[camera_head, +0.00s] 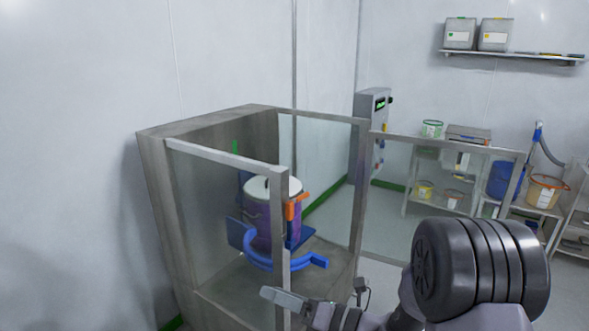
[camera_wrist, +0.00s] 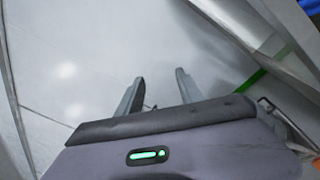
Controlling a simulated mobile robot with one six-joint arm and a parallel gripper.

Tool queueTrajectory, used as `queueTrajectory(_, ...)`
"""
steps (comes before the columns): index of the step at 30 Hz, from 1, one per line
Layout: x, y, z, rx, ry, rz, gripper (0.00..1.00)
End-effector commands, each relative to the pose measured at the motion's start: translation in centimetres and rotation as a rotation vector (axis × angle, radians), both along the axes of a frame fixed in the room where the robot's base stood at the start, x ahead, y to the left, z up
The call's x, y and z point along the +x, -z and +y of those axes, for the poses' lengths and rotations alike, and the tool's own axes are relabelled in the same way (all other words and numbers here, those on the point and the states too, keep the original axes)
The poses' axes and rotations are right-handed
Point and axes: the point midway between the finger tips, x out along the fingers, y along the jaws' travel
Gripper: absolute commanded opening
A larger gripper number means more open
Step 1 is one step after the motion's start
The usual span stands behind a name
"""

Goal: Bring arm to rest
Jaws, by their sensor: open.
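My arm reaches in from the lower right of the head view, and my gripper (camera_head: 272,294) is at its left end, in front of the glass-walled booth's near post. In the wrist view my gripper (camera_wrist: 160,82) shows two grey fingers spread apart with nothing between them. Behind the fingers are a pale wall and floor. The booth (camera_head: 155,170) has a grey frame. Inside it a purple drum (camera_head: 258,215) with a white lid (camera_head: 272,188) stands in a blue curved holder (camera_head: 262,262). An orange clamp (camera_head: 293,207) is at the drum's right side.
The booth's glass door (camera_head: 440,195) stands open to the right, behind my arm. A control cabinet (camera_head: 368,130) is behind the booth. Shelving at the back right holds tubs, a blue bin (camera_head: 503,180) and an orange-rimmed bucket (camera_head: 545,192). A wall shelf (camera_head: 515,55) carries two grey containers.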

Motion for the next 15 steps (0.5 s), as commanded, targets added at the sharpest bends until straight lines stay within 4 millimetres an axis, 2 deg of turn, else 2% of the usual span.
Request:
queueTrajectory(1,-3.5,-3.0,1.7,-0.130,-0.131,-0.143,0.44)
queueTrajectory(2,-6.2,-4.2,2.4,-0.232,-0.227,-0.248,0.44)
queueTrajectory(3,-9.9,-5.3,2.9,-0.377,-0.355,-0.397,0.44)
queueTrajectory(5,-15.1,-5.8,2.4,-0.603,-0.540,-0.630,0.44)
queueTrajectory(6,-18.0,-5.6,1.2,-0.759,-0.657,-0.788,0.44)
queueTrajectory(7,-19.8,-5.4,0.1,-0.878,-0.742,-0.905,0.44)
queueTrajectory(9,-22.6,-5.0,-3.4,-1.149,-0.921,-1.162,0.44)
queueTrajectory(10,-23.3,-5.0,-5.0,-1.260,-0.991,-1.259,0.44)
queueTrajectory(12,-24.2,-5.3,-8.3,-1.488,-1.130,-1.444,0.44)
queueTrajectory(15,-24.5,-6.3,-11.7,-1.722,-1.270,-1.608,0.44)
